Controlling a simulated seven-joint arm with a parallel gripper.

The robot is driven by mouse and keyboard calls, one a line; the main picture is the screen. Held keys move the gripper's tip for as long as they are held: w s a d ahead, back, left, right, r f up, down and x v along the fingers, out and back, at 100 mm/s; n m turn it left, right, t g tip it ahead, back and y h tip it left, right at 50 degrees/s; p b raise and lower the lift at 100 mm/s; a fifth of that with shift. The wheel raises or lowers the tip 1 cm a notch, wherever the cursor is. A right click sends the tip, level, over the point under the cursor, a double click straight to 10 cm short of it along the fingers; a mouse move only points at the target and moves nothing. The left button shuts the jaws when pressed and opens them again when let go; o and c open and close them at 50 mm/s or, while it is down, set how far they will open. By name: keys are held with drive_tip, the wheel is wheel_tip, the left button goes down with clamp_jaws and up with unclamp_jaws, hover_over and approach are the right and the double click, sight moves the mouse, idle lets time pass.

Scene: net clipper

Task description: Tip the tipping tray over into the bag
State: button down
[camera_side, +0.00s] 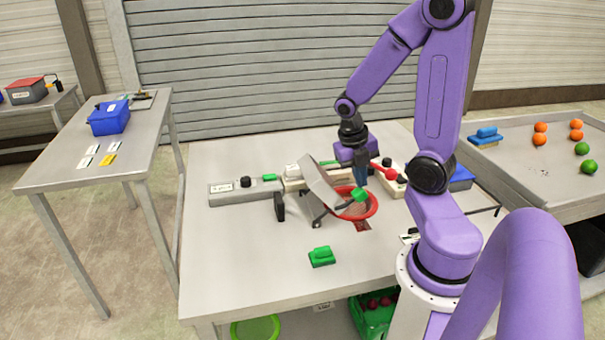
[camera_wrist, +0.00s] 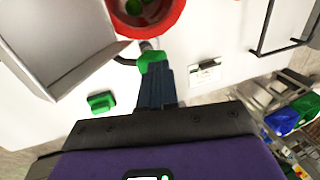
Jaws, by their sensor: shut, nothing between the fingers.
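The grey tipping tray (camera_side: 322,184) stands steeply tilted on the table, its lower edge toward the red ring of the bag (camera_side: 372,211). In the wrist view the tray (camera_wrist: 60,35) fills the upper left and its visible inside looks empty. The red ring (camera_wrist: 178,20) is at the top, with green round things (camera_wrist: 138,8) inside it. A green knob on a dark arm (camera_side: 359,194) is beside the tray and ring. My gripper (camera_side: 360,180) is shut and empty, fingers pointing down just above the green knob (camera_wrist: 152,62); I cannot tell whether they touch.
A green block (camera_side: 321,256) lies in front, with clear table at left. A side table with orange and green balls (camera_side: 540,134) is at right.

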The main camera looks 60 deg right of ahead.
drive_tip(key=shift+s+d+f, duration=0.3)
drive_tip(key=shift+s+f, duration=0.15)
drive_tip(key=shift+s, duration=0.1)
idle(0.4)
drive_tip(key=r, duration=0.1)
drive_tip(key=w+a+r, duration=0.1)
drive_tip(key=w+r, duration=0.1)
drive_tip(key=shift+w+a+r, duration=0.25)
drive_tip(key=shift+a+r, duration=0.05)
drive_tip(key=shift+a, duration=0.1)
drive_tip(key=s+d+r, duration=0.3)
drive_tip(key=r, duration=0.5)
drive_tip(key=shift+s+d+r, duration=0.2)
drive_tip(key=shift+s+r, duration=0.1)
drive_tip(key=shift+r, duration=0.1)
drive_tip(key=shift+a, duration=0.1)
